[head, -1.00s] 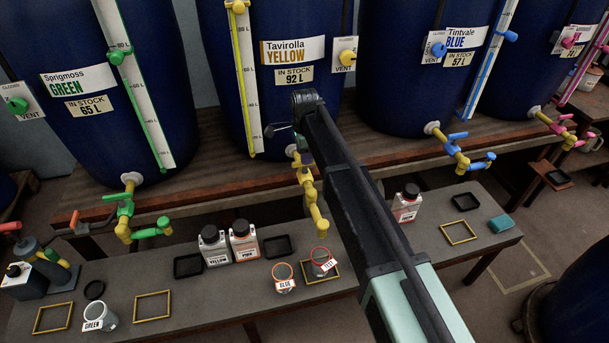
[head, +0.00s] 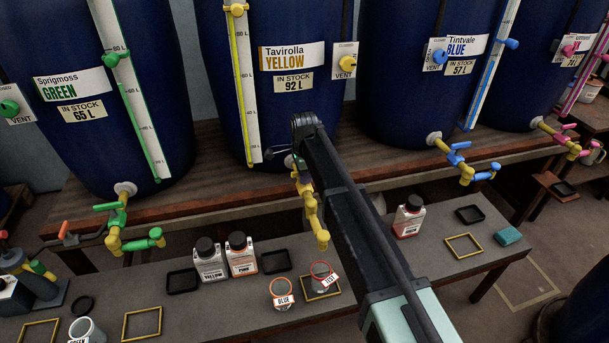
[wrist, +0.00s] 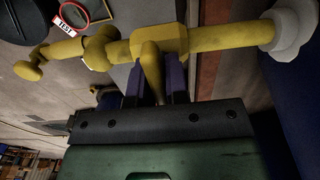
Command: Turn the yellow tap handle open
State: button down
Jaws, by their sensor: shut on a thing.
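The yellow tap (head: 309,208) sticks out from the base of the blue vat labelled Tavirolla YELLOW (head: 235,120). My gripper (wrist: 154,84) is at the tap body, its two dark fingers shut on the yellow tap handle (wrist: 151,72) between them. In the head view my arm hides most of the handle and fingers. The tap's spout points down toward a red-rimmed cup labelled TEST (head: 321,274), which stands at a yellow frame on the bench. The cup also shows in the wrist view (wrist: 72,18).
A red-rimmed cup labelled BLUE (head: 282,294) stands left of the TEST cup. White bottles labelled YELLOW (head: 208,262) and PINK (head: 241,256) stand further left. A green tap (head: 125,225) and a blue tap (head: 462,160) are on the neighbouring vats.

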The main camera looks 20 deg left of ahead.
jog(key=n, duration=1.3)
jog(key=shift+n, duration=2.5)
jog(key=c, duration=1.1)
grip_release()
